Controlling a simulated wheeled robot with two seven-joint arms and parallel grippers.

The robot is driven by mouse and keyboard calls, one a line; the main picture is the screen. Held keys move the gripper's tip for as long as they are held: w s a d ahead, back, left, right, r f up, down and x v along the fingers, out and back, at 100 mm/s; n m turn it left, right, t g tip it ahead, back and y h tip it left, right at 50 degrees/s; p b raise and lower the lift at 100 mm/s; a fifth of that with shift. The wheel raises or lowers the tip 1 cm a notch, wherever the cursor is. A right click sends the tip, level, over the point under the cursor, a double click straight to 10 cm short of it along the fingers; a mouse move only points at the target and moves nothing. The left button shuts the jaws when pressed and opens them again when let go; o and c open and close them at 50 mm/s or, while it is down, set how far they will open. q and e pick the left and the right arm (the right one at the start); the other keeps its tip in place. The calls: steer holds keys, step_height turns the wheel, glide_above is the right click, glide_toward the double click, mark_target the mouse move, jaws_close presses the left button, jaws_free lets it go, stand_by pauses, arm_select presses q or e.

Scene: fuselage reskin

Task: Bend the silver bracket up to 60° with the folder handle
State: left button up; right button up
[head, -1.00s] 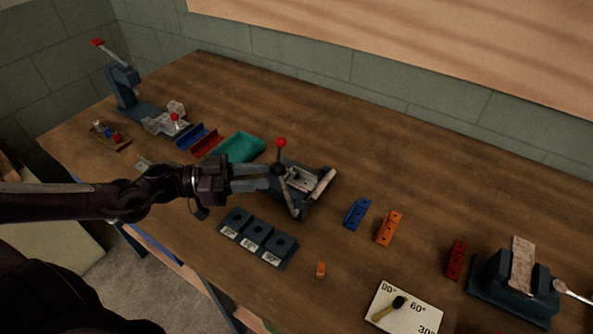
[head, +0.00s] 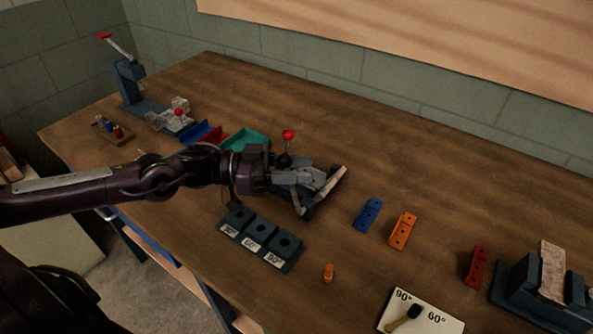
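The folder (head: 310,209) is a dark blue bench tool at mid-table, partly covered by my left gripper. Its handle ends in a red knob (head: 288,134) that stands up behind the gripper. A pale silver strip (head: 331,183), which looks like the bracket, slants up at the folder's right side; its exact bend angle is not readable. My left gripper (head: 300,178) reaches in from the left, over the folder and close to the handle's lower part. Its fingers blend with the grey metal, so their gap and any contact are unclear. My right gripper is not in view.
Labelled dark blocks (head: 260,238) lie in front of the folder. Blue (head: 368,215), orange (head: 403,230) and red (head: 476,267) blocks lie to the right, before a vise (head: 520,283). An angle card (head: 440,322) is at the front. A green tray (head: 247,139) stands behind the gripper.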

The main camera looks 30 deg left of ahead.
arm_select(q)
jaws_close()
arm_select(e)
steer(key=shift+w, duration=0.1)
